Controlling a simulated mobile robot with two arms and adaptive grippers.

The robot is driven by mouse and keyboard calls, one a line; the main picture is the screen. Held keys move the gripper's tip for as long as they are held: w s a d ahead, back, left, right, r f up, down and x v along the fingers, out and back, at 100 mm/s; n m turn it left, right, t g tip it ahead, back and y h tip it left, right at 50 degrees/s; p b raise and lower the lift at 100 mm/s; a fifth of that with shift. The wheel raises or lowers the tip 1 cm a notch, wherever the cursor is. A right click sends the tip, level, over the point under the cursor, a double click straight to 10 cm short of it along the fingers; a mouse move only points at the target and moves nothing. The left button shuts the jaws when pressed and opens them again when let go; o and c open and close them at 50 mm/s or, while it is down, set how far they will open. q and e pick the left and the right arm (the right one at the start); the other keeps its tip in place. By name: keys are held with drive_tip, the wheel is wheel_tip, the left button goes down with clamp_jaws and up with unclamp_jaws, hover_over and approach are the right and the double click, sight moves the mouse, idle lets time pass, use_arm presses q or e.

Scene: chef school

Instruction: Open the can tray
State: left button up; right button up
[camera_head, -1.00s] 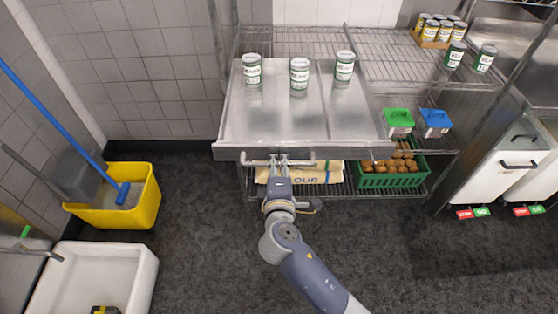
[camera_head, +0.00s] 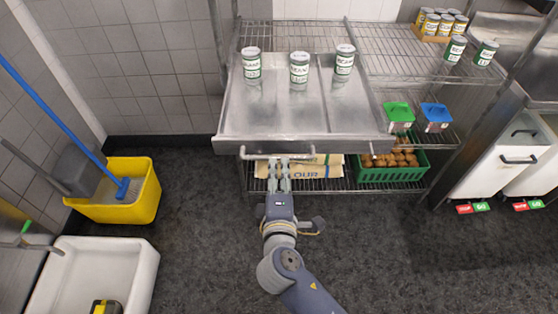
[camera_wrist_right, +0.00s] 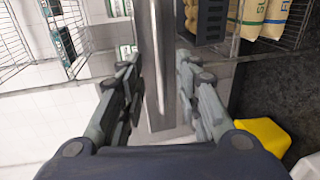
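The can tray (camera_head: 272,112) is a flat metal tray extending well out past the front edge of the shelf on its right. Three green-and-white cans stand on it: left (camera_head: 251,65), middle (camera_head: 299,70) and right (camera_head: 344,61). A bar handle (camera_head: 250,156) runs along its front. My right gripper (camera_head: 279,164) is at the middle of the handle, fingers pointing at it. In the wrist view, the right gripper (camera_wrist_right: 160,75) has its fingers apart, with the tray's metal front between and beyond them. Contact with the handle cannot be told. My left gripper is out of view.
A green crate of brown produce (camera_head: 392,173) and flour bags (camera_head: 325,167) lie on the lower shelf. Green-lidded (camera_head: 399,115) and blue-lidded (camera_head: 435,117) boxes sit right of the tray. A yellow bucket (camera_head: 135,205) stands left. The dark floor in front is mostly clear.

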drive_tip(key=s, duration=0.2)
drive_tip(key=s+r, duration=0.1)
drive_tip(key=s, duration=0.2)
idle(0.4)
drive_tip(key=s+d+f+m+g, duration=0.1)
drive_tip(key=s+d+f+g, duration=0.2)
drive_tip(key=f, duration=0.9)
drive_tip(key=s+d+f+m+g, duration=0.2)
drive_tip(key=s+f+g, duration=0.1)
drive_tip(key=f, duration=0.9)
drive_tip(key=s+d+f+m+g, duration=0.1)
drive_tip(key=s+d+f+g, duration=0.15)
drive_tip(key=f, duration=0.95)
drive_tip(key=s+d+f+m+g, duration=0.2)
drive_tip(key=s+d+f+m, duration=0.2)
drive_tip(key=s, duration=0.5)
drive_tip(key=s+d+f+m+g, duration=0.2)
drive_tip(key=s+d+f+m, duration=0.1)
drive_tip(key=s+d+f, duration=0.3)
drive_tip(key=s+d+f+m+g, duration=0.2)
drive_tip(key=s+d+f+m, duration=0.2)
drive_tip(key=s+f, duration=0.4)
drive_tip(key=s+d, duration=0.1)
drive_tip(key=s, duration=0.3)
drive_tip(key=shift+s+d+m, duration=0.15)
drive_tip(key=shift+d+m, duration=0.15)
drive_tip(key=shift+d, duration=0.1)
